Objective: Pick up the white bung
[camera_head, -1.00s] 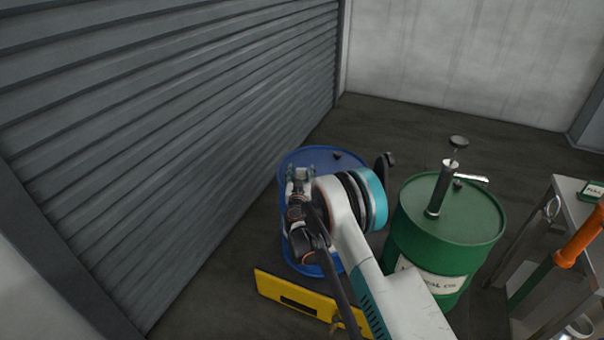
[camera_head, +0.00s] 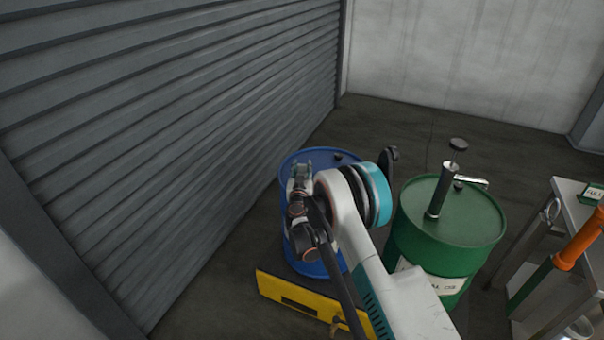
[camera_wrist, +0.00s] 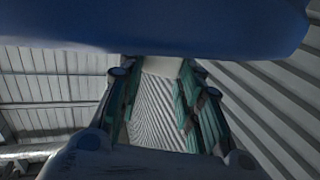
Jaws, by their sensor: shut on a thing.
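My gripper (camera_head: 301,168) is at the left part of the top of a blue drum (camera_head: 322,157) in the head view. In the wrist view my gripper (camera_wrist: 158,72) is shut on a pale, whitish piece, the white bung (camera_wrist: 160,66), held between the fingertips. The blue drum fills the top of the wrist view (camera_wrist: 150,28), close beyond the fingertips. The bung cannot be made out in the head view. Whether it still touches the drum cannot be told.
A green drum (camera_head: 450,225) with a hand pump (camera_head: 439,192) stands right of my arm. A yellow board (camera_head: 290,296) is in front of the blue drum. A ribbed shutter (camera_head: 180,120) rises close on the left. A metal table (camera_head: 575,205) is at the right.

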